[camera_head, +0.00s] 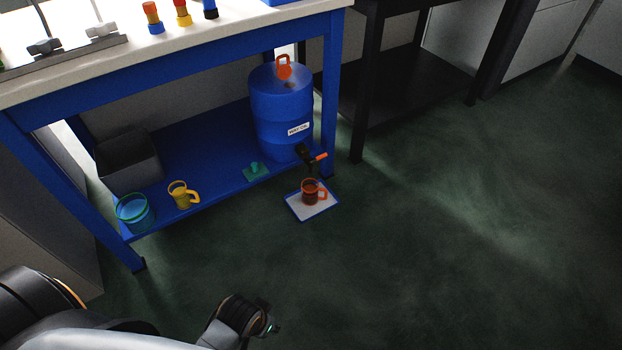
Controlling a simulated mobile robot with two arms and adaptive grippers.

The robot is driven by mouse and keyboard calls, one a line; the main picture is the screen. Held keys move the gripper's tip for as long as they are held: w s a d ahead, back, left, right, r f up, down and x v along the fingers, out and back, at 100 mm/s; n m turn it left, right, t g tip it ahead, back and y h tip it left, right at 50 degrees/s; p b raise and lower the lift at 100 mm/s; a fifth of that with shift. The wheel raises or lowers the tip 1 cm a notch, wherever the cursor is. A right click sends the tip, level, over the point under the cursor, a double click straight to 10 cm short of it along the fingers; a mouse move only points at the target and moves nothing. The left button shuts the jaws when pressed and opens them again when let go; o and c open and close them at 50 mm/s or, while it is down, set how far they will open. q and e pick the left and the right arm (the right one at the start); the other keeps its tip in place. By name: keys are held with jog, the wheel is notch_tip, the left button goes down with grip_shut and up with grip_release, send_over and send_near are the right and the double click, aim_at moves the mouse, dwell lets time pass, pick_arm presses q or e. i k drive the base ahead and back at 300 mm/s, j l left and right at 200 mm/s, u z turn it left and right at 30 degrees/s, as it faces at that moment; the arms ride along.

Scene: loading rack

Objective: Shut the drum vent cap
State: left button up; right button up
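A blue drum (282,112) with a white label stands on the lower blue shelf at its right end. An orange-red vent cap (284,68) stands raised at the back of the drum's top, with a small dark spot in front of it. A black tap (304,154) with an orange handle sticks out low on the drum's front. My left gripper (268,320) is at the bottom edge, well away from the drum and apart from everything. Its fingers are too dark and small to read. My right gripper is not in view.
A red mug (311,192) stands on a white, blue-edged tray (302,211) below the tap. A grey bin (128,160), teal bucket (134,213), yellow jug (181,196) and green object (255,171) are on the shelf. The bench top (110,66) overhangs it. Open floor lies right.

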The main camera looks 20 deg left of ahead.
aim_at(285, 71)
jog(key=i+j, duration=0.15)
jog(key=j, duration=0.2)
jog(key=i+j, duration=0.15)
jog(key=j, duration=0.15)
jog(key=i+j, duration=0.2)
jog(key=j, duration=0.15)
jog(key=i+j, duration=0.15)
jog(key=j, duration=0.15)
